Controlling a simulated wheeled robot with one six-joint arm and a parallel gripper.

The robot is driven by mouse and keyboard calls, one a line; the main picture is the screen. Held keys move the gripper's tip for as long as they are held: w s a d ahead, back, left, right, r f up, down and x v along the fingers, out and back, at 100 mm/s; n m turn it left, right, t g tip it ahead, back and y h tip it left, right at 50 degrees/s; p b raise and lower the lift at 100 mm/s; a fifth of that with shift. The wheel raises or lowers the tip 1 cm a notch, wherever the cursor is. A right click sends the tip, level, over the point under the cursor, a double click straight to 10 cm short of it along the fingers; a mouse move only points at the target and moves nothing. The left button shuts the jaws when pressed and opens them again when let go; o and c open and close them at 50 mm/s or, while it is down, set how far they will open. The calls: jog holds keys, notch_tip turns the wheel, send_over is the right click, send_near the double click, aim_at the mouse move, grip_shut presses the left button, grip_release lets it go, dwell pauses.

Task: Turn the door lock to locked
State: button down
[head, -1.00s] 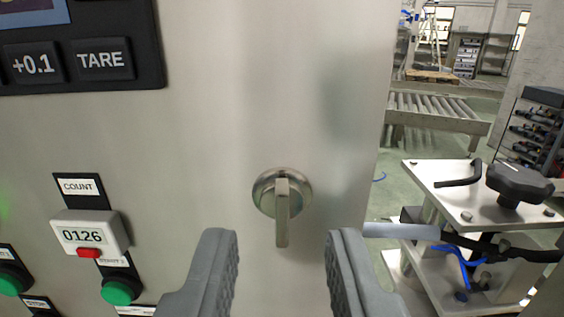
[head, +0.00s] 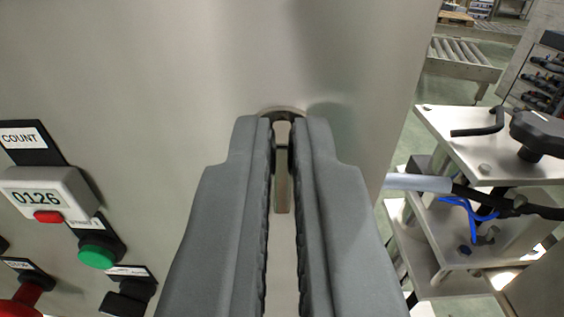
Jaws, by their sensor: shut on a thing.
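The door lock (head: 282,195) is a metal turn handle on a round base, set in the steel door (head: 220,60). Its handle points straight down in the picture. My gripper (head: 282,135) is in front of the lock, its two grey fingers shut on the handle from left and right. The fingers hide most of the round base; its top rim and the lower part of the handle show between them.
On the left are a counter reading 0126 (head: 48,193), a green button (head: 97,256), a black switch (head: 128,296) and a red knob (head: 22,303). On the right, beyond the door edge, stands a metal fixture (head: 470,145) with a black knob. The door around the lock is bare.

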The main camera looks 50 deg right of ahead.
jog(key=shift+n, duration=0.3)
jog(key=shift+w+a+f+n, duration=0.15)
jog(key=shift+f+n, duration=0.05)
jog(key=shift+n, duration=2.65)
jog(key=shift+w+a+f+n, duration=0.1)
jog(key=shift+w+f+n, duration=0.15)
jog(key=shift+n, duration=2.65)
jog(key=shift+w+a+f+n, duration=0.1)
jog(key=shift+a+f+n, duration=0.1)
jog(key=shift+n, duration=2.65)
jog(key=c, duration=1.6)
grip_release()
